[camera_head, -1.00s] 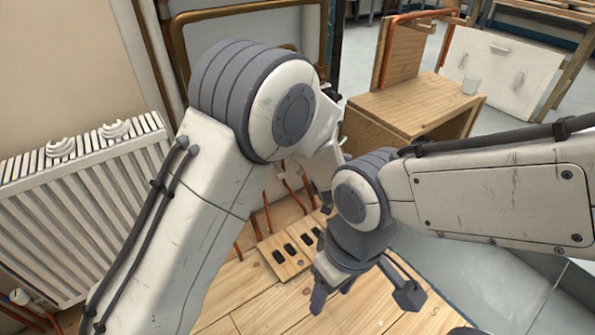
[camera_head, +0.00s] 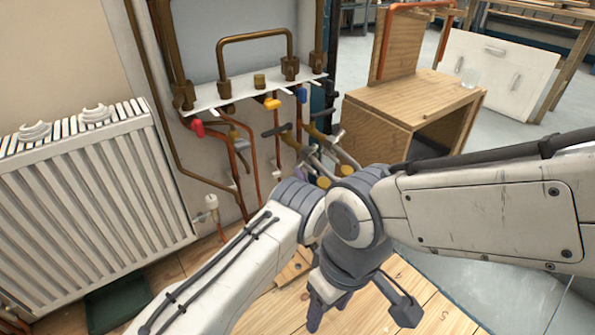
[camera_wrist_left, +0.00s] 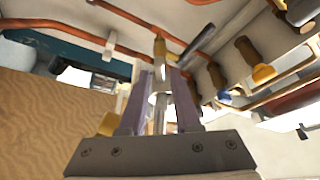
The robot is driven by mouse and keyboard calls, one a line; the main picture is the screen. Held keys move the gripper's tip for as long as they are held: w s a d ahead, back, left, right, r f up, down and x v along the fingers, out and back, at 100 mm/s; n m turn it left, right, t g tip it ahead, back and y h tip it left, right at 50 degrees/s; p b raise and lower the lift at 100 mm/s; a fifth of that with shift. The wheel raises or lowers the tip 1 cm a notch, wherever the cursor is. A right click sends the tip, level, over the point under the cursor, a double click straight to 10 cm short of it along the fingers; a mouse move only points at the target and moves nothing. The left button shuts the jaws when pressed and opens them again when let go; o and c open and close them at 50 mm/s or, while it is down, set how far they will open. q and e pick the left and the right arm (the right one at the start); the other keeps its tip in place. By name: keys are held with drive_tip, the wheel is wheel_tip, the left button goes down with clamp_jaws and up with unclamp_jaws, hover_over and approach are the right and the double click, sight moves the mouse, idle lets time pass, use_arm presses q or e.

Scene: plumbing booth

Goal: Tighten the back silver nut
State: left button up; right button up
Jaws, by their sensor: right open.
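My left gripper (camera_head: 312,178) is by the pipework under the white rail in the head view, mostly hidden behind my own arms. In the left wrist view, its two purple-grey fingers (camera_wrist_left: 160,95) stand on either side of a silvery fitting (camera_wrist_left: 158,99) with a brass end above it. I cannot tell whether the fingers touch the fitting, or whether it is the back silver nut. Two silvery pipe pieces (camera_head: 345,154) with brass ends show in the head view beside this gripper. My right gripper (camera_head: 360,305) is open and empty above the wooden floor.
The white rail (camera_head: 205,102) carries brown pipes, with a red valve handle (camera_head: 198,128) and a yellow one (camera_head: 271,104) below. A white radiator (camera_head: 90,195) stands at left. A wooden cabinet (camera_head: 410,112) stands at right. My right arm crosses in front of the left gripper.

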sight(297, 163)
use_arm(q)
drive_tip(key=b+x, duration=0.1)
drive_tip(key=x, duration=0.3)
drive_tip(key=shift+w+f+b, duration=0.1)
drive_tip(key=shift+f+b, duration=0.05)
drive_tip(key=shift+b, duration=0.25)
drive_tip(key=shift+w+a+r, duration=0.2)
drive_tip(key=shift+w+r, duration=0.1)
drive_tip(key=shift+w, duration=0.2)
clamp_jaws()
